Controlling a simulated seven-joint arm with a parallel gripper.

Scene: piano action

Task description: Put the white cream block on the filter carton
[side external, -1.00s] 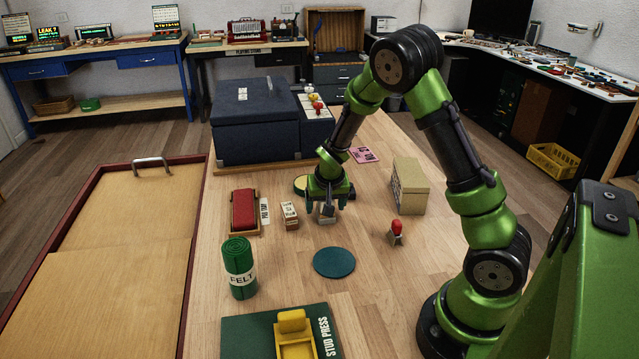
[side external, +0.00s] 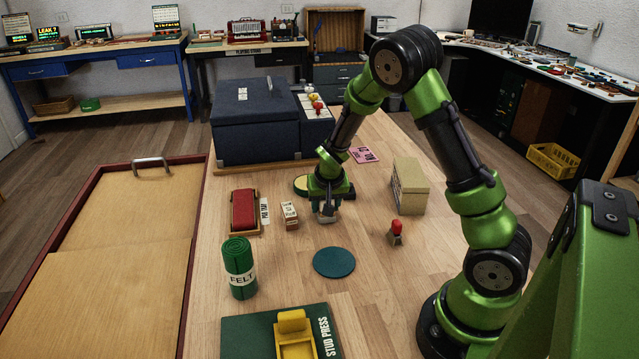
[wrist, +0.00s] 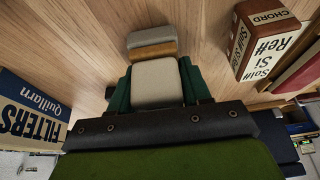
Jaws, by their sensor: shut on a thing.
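The white cream block (wrist: 158,83) is in my gripper (wrist: 158,92) in the wrist view, with a green finger on each side of it. In the side external view my gripper (side external: 327,203) points down, low over the table, and mostly hides the block. The filter carton (side external: 409,187) stands upright to the right of my gripper, apart from it. In the wrist view the blue and cream carton (wrist: 32,110) is at the left edge, with FILTERS printed on it. Whether the block touches the table is not clear.
A grey and tan piece (wrist: 152,43) shows just beyond the block. A chord box (side external: 289,215) and red-topped block (side external: 244,211) lie left. A red-knobbed piece (side external: 396,232) stands near the carton. A teal disc (side external: 334,262) lies in front, and a felt roll (side external: 240,268) stands front left.

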